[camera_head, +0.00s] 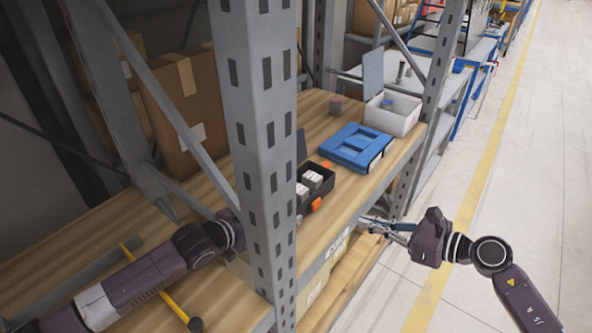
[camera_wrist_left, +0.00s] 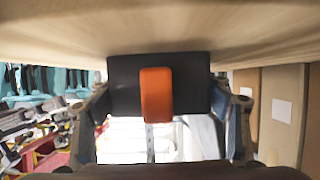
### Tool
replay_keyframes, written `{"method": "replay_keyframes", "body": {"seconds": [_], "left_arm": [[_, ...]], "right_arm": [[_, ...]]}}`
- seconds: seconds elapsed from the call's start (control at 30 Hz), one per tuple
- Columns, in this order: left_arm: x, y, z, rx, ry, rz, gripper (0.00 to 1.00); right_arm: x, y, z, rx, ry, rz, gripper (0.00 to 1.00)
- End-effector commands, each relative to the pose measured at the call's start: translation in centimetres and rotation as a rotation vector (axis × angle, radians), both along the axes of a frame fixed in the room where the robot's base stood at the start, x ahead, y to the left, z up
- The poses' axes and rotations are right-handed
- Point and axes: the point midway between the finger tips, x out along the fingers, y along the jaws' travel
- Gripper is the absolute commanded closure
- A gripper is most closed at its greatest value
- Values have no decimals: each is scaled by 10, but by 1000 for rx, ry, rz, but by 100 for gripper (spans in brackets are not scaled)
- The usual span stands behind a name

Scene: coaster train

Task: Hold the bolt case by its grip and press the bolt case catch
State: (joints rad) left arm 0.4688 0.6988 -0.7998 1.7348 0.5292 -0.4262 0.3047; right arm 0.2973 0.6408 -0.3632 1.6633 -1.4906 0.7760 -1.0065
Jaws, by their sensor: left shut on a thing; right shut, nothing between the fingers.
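A black case (camera_head: 327,187) with orange parts and white boxes in it sits on the wooden shelf, partly behind the grey post. I take it as the bolt case. In the left wrist view a black block (camera_wrist_left: 124,88) with an orange tab (camera_wrist_left: 157,95) fills the space between the fingers of my left gripper (camera_wrist_left: 165,108), which is shut on it. In the head view the post hides that gripper. An orange part (camera_head: 316,205) shows on the case's near side. My right gripper (camera_head: 366,224) is shut and empty, just off the shelf's front edge, apart from the case.
A blue case (camera_head: 352,150) lies flat to the right of the black case. The grey upright post (camera_head: 262,150) stands between my arms. The aisle floor at right is clear.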

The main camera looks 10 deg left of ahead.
Motion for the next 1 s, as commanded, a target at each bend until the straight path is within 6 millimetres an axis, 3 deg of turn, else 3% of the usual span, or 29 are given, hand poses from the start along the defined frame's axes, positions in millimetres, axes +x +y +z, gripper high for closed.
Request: {"method": "replay_keyframes", "body": {"seconds": [0.13, 0.17, 0.33, 0.73, 1.0], "left_arm": [[1, 1, 0, 3, -1, 2, 67], [1, 1, 0, 3, -1, 2, 27], [1, 1, 0, 3, -1, 1, 8], [-4, 3, 2, 0, 0, 1, 8], [-40, 28, 18, 4, 1, 1, 8]], "right_arm": [[0, 0, 0, 0, 0, 0, 100], [0, 0, 0, 0, 0, 0, 100], [0, 0, 0, 0, 0, 0, 100], [0, 0, 0, 0, 0, 0, 100], [0, 0, 0, 0, 0, 0, 100]]}}
